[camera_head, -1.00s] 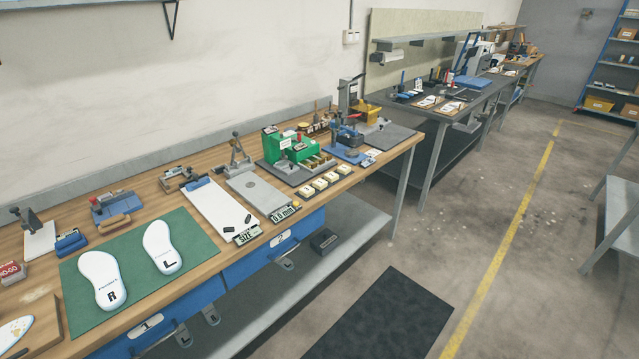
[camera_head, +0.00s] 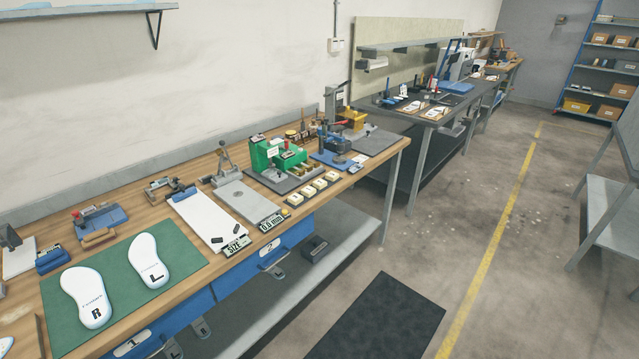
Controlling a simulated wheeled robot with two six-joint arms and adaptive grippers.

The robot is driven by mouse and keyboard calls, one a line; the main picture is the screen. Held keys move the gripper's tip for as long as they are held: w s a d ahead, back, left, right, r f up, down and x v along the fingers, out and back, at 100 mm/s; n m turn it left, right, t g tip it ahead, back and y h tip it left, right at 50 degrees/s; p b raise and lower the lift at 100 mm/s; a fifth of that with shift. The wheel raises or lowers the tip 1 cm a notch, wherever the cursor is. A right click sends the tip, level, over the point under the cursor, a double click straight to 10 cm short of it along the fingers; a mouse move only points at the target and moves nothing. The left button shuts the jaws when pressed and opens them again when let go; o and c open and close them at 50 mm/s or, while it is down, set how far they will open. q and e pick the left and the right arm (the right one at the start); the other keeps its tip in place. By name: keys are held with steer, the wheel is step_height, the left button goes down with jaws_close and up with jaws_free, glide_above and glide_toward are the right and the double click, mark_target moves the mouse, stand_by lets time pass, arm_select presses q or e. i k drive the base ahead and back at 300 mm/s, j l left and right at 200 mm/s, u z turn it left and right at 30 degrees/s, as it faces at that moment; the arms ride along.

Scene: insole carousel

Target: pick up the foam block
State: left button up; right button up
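I cannot pick out a foam block with certainty among the small items on the wooden workbench (camera_head: 205,262). A small blue block (camera_head: 54,261) lies at the bench's left, behind the green mat (camera_head: 118,314). Another blue item with a wooden handle (camera_head: 100,222) sits to its right. Several small cream blocks (camera_head: 308,190) stand in a row near the bench's front edge. Neither of my grippers is in view.
White insoles marked R (camera_head: 87,297) and L (camera_head: 148,262) lie on the green mat. A white board (camera_head: 207,218) and a green machine (camera_head: 268,155) stand further along. A dark floor mat (camera_head: 385,318) lies before the bench. The floor by the yellow line (camera_head: 492,235) is clear.

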mark_target(309, 192)
steer(key=i+l+u, duration=0.3)
steer(key=i, duration=0.2)
steer(key=i+l+u, duration=0.25)
steer(key=i, duration=0.25)
